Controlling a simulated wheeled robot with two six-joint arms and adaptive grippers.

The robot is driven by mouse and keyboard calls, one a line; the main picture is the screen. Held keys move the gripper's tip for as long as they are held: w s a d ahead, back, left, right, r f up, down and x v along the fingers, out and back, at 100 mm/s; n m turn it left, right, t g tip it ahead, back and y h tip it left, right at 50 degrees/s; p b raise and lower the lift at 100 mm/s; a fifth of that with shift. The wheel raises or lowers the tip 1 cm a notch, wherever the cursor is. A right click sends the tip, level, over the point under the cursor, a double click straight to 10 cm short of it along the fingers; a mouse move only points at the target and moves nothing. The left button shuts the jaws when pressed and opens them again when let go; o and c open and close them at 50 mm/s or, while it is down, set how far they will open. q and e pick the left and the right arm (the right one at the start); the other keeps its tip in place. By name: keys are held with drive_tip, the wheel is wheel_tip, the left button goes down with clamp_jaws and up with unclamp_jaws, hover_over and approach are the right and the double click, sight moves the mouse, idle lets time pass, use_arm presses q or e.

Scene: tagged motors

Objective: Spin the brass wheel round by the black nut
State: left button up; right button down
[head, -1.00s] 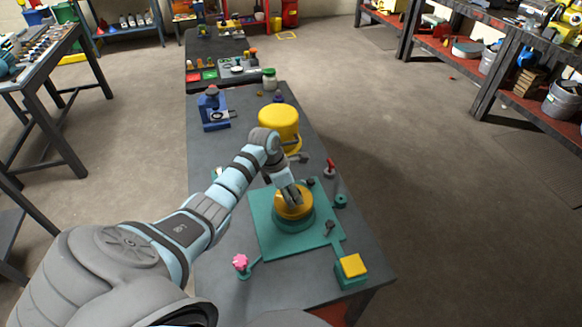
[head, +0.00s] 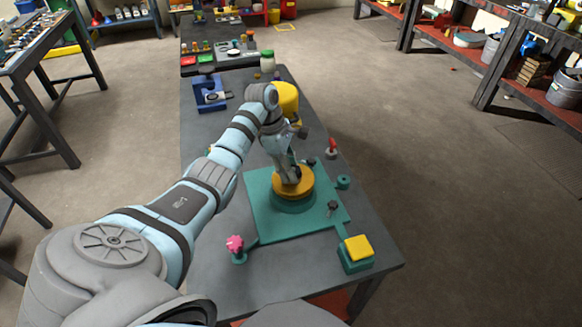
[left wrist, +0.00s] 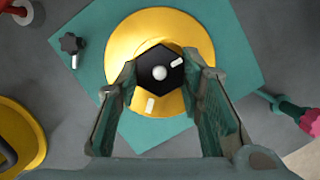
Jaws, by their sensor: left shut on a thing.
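The brass wheel (head: 306,186) lies flat on a round teal base on the teal plate (head: 265,213). In the left wrist view, the wheel (left wrist: 152,24) has the black six-sided nut (left wrist: 158,82) at its centre. The nut has a pale round middle and a white mark; another white mark is on the wheel below it. My left gripper (head: 290,181) points down over the wheel from above. In the left wrist view its fingers (left wrist: 163,80) stand either side of the nut, shut on it. In the head view the gripper mostly hides the nut. My right gripper is out of view.

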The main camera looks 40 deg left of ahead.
use_arm(q)
drive_tip(key=m+b, duration=0.2)
drive_tip(key=m+g+b, duration=0.1)
drive_tip(key=m+b, duration=0.1)
drive_tip(key=m+g+b, duration=0.1)
drive_tip(key=m+b, duration=0.1)
drive_tip(key=b, duration=0.1)
drive_tip(key=shift+w+d+f+m, duration=0.15)
drive_tip(key=shift+w+f+m, duration=0.15)
drive_tip(key=shift+r+m+g+b, duration=0.15)
drive_tip(key=shift+m+g+b, duration=0.2)
drive_tip(key=shift+m, duration=0.55)
drive_tip(key=shift+r, duration=0.1)
drive_tip(key=o, duration=1.3)
drive_tip(key=shift+c, duration=0.2)
